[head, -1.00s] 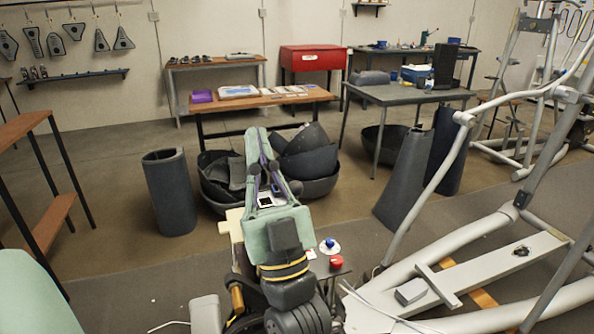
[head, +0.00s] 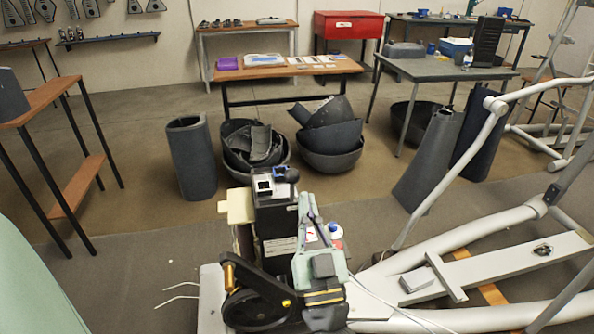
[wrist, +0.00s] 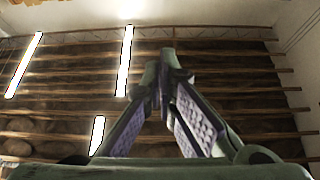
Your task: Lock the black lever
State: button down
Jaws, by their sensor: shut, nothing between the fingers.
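My gripper (head: 308,202) is shut and empty, at the right side of the elliptical's upright black box (head: 275,222). In the wrist view my gripper (wrist: 168,58) points up at the ceiling, its purple-padded fingers meeting at the tips. A dark bar (head: 250,274) slants over the black flywheel (head: 255,308), from a brass-coloured cylinder (head: 228,268) to a bolt. It may be the black lever; I cannot be sure. It stands left of my gripper, apart from it. The wrist view shows no lever.
The elliptical's grey frame (head: 440,265) fills the right, with a loose cable. Dark covers (head: 193,158) and bowl-shaped shells (head: 330,135) stand on the floor behind. A wooden bench (head: 275,72) is farther back. Floor is free at left between shelf and machine.

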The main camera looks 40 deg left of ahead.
jog(key=shift+a, duration=0.1)
notch_tip(320, 180, up, 6)
jog(key=b, duration=0.5)
send_over(298, 174)
jog(key=s+d, duration=0.2)
jog(key=s, duration=0.1)
jog(key=f, duration=0.3)
jog(key=w+f, duration=0.1)
jog(key=shift+a+f, duration=0.25)
jog(key=shift+f, duration=0.15)
